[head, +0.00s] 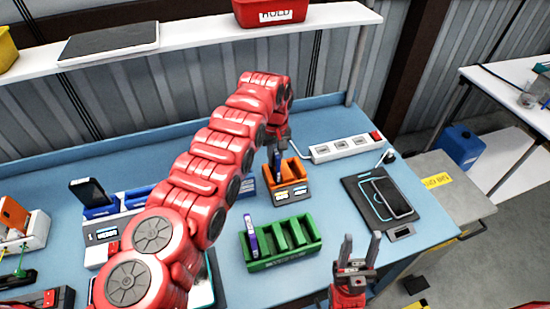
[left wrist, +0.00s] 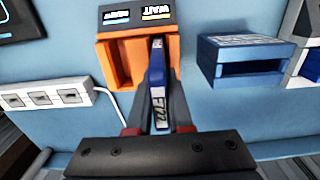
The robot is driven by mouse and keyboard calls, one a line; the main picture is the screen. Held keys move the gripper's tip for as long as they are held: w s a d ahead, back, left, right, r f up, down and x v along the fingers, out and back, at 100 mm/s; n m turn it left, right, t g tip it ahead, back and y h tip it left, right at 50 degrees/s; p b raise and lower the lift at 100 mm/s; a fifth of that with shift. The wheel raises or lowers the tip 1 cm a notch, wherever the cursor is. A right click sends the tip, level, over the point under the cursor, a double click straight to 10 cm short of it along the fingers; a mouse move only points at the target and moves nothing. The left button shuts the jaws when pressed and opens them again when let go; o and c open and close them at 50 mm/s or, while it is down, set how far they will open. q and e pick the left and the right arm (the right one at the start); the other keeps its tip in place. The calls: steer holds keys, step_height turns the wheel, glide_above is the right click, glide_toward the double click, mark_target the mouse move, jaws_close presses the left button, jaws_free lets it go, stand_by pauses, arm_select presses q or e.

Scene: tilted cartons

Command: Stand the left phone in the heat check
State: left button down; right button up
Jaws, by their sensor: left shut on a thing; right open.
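My left gripper (head: 277,150) is shut on a slim blue phone (left wrist: 157,75) with a white label on its edge. It holds the phone on edge at the orange holder (head: 291,192), which has two small lit displays, one reading WAIT. In the left wrist view the orange holder (left wrist: 115,62) shows an open slot on the left, with the phone at its right part. I cannot tell whether the phone touches the bottom. My right gripper (head: 361,242) is open and empty, right of the green rack.
The green rack (head: 285,258) holds one purple phone (head: 251,238). A dark phone (head: 88,190) leans in a blue-and-white station at left. A phone (head: 392,197) lies on a black mat at right. A white power strip (head: 340,148) lies behind; my left arm hides the middle.

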arm_select(q)
steer(key=c, duration=0.7)
jaws_free()
steer(key=shift+c, duration=0.2)
steer(key=shift+r, duration=0.1)
steer(key=shift+r+b, duration=0.3)
steer(key=shift+r, duration=0.05)
step_height(320, 180, up, 8)
steer(key=shift+d+r+b, duration=0.1)
steer(key=shift+d+b, duration=0.05)
steer(key=shift+b, duration=0.6)
step_height(320, 180, up, 8)
steer(key=p, duration=0.8)
steer(key=shift+r+p, duration=0.2)
steer(key=shift+p, duration=0.15)
